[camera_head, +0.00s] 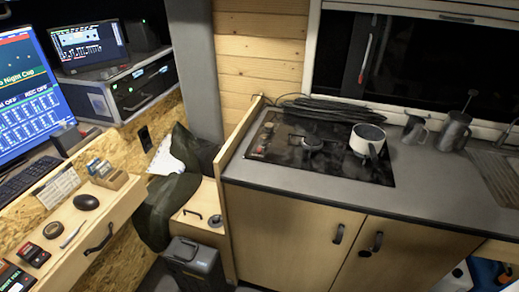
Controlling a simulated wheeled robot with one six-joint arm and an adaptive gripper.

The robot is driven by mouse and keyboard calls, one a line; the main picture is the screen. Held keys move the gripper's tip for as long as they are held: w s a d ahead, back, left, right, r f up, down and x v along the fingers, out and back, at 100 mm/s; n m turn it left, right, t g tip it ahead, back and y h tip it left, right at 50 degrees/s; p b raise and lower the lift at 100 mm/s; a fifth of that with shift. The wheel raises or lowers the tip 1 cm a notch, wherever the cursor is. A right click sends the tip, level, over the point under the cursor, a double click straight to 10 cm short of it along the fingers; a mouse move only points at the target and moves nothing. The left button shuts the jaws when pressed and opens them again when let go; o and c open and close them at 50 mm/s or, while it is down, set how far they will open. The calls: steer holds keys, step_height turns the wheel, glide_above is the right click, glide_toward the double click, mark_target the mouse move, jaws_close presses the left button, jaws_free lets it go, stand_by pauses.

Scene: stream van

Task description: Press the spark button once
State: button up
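A black gas hob (315,158) is set into the grey counter on the right half of the view. A short row of small controls (265,137) runs along its left edge, with some reddish and pale parts. They are too small for me to tell which one is the spark button, or whether it is pressed. A burner (313,143) sits right of the controls. A light pot (368,140) with a handle stands at the right side of the hob. My gripper is not in view.
A low wooden panel (242,140) rises along the counter's left end, close to the controls. The counter's front strip (310,190) is clear.

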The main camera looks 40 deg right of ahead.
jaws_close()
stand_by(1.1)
